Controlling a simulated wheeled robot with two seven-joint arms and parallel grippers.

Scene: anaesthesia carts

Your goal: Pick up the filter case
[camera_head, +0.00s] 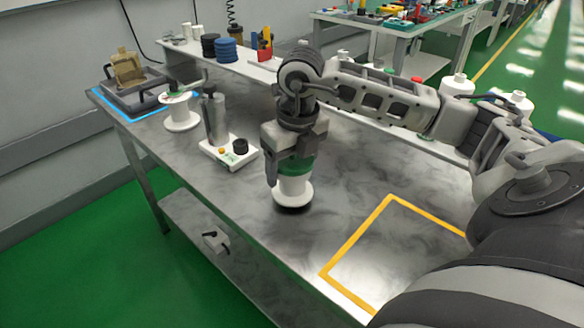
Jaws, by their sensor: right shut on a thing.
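My right gripper (292,163) comes in from the right, points down over the table and is shut on the filter case (293,188). The case is a white, upright, round container with a green upper band and a wide base. The gripper's fingers hide part of its top. A dark shadow lies right under its base; I cannot tell whether the base touches the table or is slightly above it. My left gripper is not in view.
The grey table (240,185) has a yellow-taped square (385,250), bare where visible. A white device with a grey cylinder (222,140), a white spool-like container (181,112) and a grey tray (135,98) stand to the left. White containers (457,85) stand behind my arm.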

